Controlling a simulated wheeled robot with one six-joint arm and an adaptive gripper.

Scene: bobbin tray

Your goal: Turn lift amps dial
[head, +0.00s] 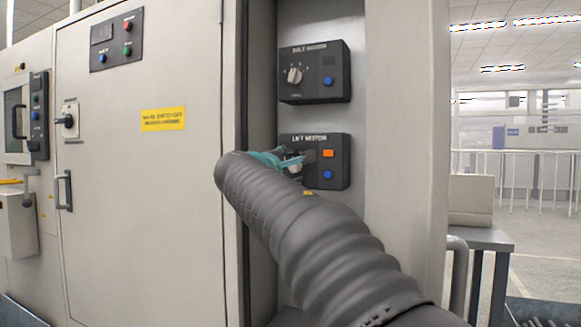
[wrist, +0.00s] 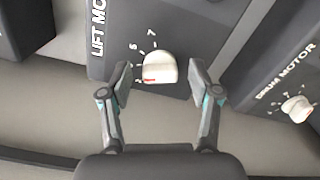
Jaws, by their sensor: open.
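In the head view the dial is mostly hidden by my gripper (head: 284,160). In the wrist view my gripper (wrist: 161,80) is open, with one finger on each side of the dial. A small gap shows between each finger and the dial.
The lift panel carries an orange switch (head: 327,153) and a blue button (head: 327,174). Another dark panel with a white dial (head: 295,75) is above. In the wrist view a DRUM MOTOR panel with its own dial (wrist: 297,109) is at right. The cabinet door (head: 140,190) stands left.

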